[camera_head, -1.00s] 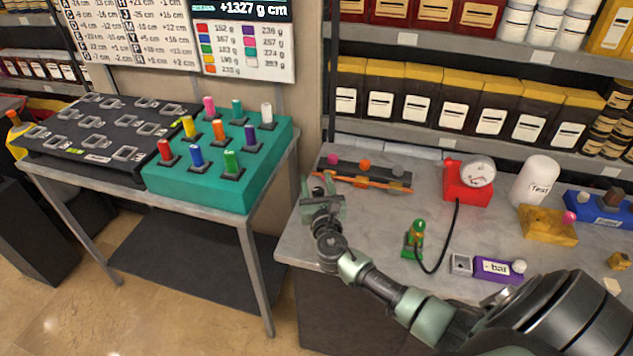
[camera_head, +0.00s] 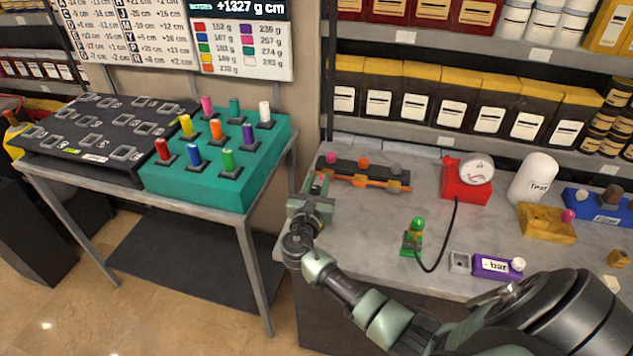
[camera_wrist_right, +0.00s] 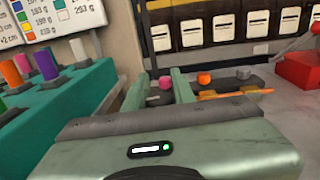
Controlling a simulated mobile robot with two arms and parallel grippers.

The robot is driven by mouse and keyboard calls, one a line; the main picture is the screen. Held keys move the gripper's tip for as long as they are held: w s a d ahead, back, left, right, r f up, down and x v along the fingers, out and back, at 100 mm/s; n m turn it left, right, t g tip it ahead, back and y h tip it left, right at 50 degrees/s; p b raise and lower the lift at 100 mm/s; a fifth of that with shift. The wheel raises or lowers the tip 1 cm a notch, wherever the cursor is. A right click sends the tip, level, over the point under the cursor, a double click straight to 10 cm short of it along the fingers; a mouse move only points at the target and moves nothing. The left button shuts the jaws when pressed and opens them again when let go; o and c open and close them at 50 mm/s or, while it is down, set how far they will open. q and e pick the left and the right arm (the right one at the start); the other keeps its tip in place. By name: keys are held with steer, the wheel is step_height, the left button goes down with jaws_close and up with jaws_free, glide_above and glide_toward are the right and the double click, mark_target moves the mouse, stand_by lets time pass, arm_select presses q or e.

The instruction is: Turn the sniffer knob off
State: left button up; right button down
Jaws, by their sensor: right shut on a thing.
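A black bar (camera_head: 345,171) on the grey table carries a pink knob (camera_head: 331,158), an orange knob (camera_head: 363,162) and a grey knob (camera_head: 395,169). An orange strip (camera_head: 372,183) runs along its front. No label shows which is the sniffer knob. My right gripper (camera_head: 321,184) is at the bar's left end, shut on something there. A reddish bit shows at its fingertips. In the wrist view the pink knob (camera_wrist_right: 165,83) appears between or just beyond the fingers (camera_wrist_right: 158,88); the gripped part is mostly hidden. My left gripper is not in view.
A red gauge (camera_head: 467,180) with a black hose leads to a green fitting (camera_head: 415,232). A purple block (camera_head: 493,267), a yellow block (camera_head: 545,222) and a white canister (camera_head: 534,178) stand further right. A teal peg block (camera_head: 200,185) sits on the left table.

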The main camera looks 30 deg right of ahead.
mark_target(313, 192)
steer(key=m+g+h, duration=0.1)
steer(key=m+g+h+b, duration=0.1)
steer(key=g, duration=0.1)
steer(key=m+g+h+b, duration=0.1)
steer(key=shift+s+d+f+m+g, duration=0.15)
steer(key=shift+s+d+m+g, duration=0.15)
steer(key=shift+g, duration=0.1)
steer(key=shift+s+d+m+g+h+b, duration=0.15)
steer(key=shift+m+g+h+b, duration=0.3)
steer(key=shift+g, duration=0.25)
steer(key=shift+s+a+m+g+h+b, duration=0.15)
steer(key=shift+m+g+h+b, duration=0.15)
steer(key=shift+m+g, duration=0.35)
steer(key=shift+d+g, duration=0.1)
steer(key=shift+g, duration=0.15)
steer(key=c, duration=1.2)
jaws_free()
steer(key=shift+o, duration=0.2)
steer(key=b+v, duration=0.2)
steer(key=v, duration=0.5)
steer(key=shift+s+a, duration=0.15)
steer(key=shift+a, duration=0.2)
